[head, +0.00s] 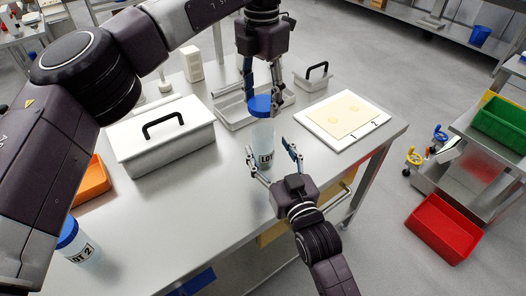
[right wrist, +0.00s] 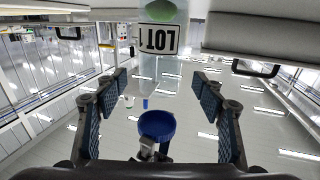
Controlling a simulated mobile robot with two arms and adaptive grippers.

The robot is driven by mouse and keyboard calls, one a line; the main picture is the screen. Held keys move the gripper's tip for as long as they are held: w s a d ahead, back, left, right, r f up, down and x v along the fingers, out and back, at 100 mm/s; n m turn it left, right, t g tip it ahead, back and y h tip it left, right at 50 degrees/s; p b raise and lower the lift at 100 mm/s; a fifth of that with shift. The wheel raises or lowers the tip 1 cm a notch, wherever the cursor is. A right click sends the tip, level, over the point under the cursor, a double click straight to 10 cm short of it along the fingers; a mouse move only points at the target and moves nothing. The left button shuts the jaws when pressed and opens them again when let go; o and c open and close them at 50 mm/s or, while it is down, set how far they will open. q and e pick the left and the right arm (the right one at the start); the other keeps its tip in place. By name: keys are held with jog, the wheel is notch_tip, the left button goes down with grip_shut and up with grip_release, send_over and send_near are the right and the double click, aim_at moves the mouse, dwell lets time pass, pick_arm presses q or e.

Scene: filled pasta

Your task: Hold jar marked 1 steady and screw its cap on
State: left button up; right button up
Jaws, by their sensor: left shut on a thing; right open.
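The clear jar (head: 265,140) stands upright on the table, its label reading "LOT"; the number is hard to read. It shows upside down at the top of the right wrist view (right wrist: 160,38). The blue cap (head: 260,105) is at the jar's top in the head view, and its round blue face shows in the right wrist view (right wrist: 157,125). I cannot tell whether it touches the jar's rim. My left gripper (head: 262,92) is shut on the cap from above. My right gripper (head: 270,163) is open, its fingers spread around the lower jar, apparently not touching.
A second jar marked "LOT 2" (head: 82,245) stands at lower left with a blue cap. A lidded box (head: 160,138) with a black handle lies left, an orange bin (head: 92,182) beside it. A metal tray (head: 232,112) and a white board (head: 318,124) with dough lie behind.

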aim_at(259, 131)
jog(key=shift+x, duration=2.65)
jog(key=shift+c, duration=0.3)
grip_shut()
pick_arm(q)
jog(key=shift+f, duration=2.5)
